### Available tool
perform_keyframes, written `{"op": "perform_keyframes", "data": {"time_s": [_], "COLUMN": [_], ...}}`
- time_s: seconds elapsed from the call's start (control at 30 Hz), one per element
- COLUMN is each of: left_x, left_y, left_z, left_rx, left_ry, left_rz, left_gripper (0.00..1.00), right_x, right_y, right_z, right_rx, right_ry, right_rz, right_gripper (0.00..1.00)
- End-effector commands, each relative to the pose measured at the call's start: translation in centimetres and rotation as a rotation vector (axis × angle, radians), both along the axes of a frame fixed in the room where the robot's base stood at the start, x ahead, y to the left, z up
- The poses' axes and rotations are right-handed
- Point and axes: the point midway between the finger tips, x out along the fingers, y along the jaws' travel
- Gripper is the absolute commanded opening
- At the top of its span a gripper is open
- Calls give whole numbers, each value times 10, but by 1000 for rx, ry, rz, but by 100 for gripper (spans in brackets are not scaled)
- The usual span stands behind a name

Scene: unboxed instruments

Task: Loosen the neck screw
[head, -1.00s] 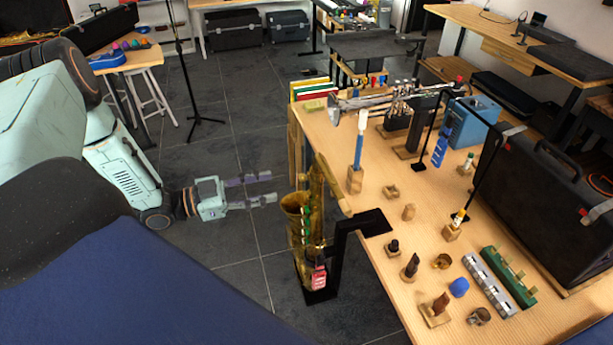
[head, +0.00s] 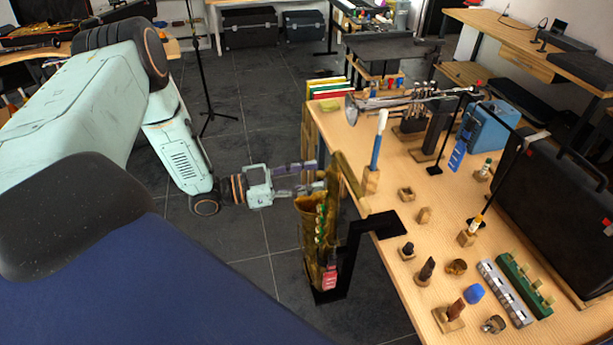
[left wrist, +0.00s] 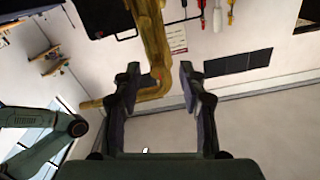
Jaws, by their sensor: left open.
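A brass saxophone (head: 312,238) stands upright on a black stand at the left edge of the wooden table, with a red tag low on its body. Its neck end rises beside my left gripper (head: 312,178), which comes in from the left at the height of the sax's top. In the left wrist view the gripper (left wrist: 158,85) is open, and the golden sax neck (left wrist: 152,40) runs down between or just beyond its two fingers, with a curved tube going off left. I cannot tell whether a finger touches it. The neck screw itself is too small to make out. My right gripper is not in view.
The table (head: 400,285) holds small mouthpieces and wooden blocks, a silver trumpet (head: 400,100) at the back and a black case (head: 555,205) at the right. The black stand (head: 350,255) reaches over the table edge. Grey floor left of the sax is clear.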

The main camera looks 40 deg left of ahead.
Motion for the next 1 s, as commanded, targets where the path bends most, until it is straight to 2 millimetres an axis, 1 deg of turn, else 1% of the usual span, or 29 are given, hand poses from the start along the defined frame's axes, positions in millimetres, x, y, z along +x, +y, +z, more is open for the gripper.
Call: {"op": "perform_keyframes", "data": {"time_s": [0.03,0.07,0.53,0.8,1.0], "left_x": [0,0,-1,-1,-2], "left_y": [0,0,0,1,1], "left_z": [0,0,0,-1,-1], "left_rx": [0,0,-1,-4,-43], "left_ry": [0,0,1,5,39], "left_rz": [0,0,0,2,2], "left_gripper": [42,39,0,0,0], "right_x": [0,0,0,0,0], "right_y": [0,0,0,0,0], "right_z": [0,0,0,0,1], "right_rx": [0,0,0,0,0], "right_ry": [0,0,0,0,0], "right_rz": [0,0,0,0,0], "right_gripper": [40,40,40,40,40]}}
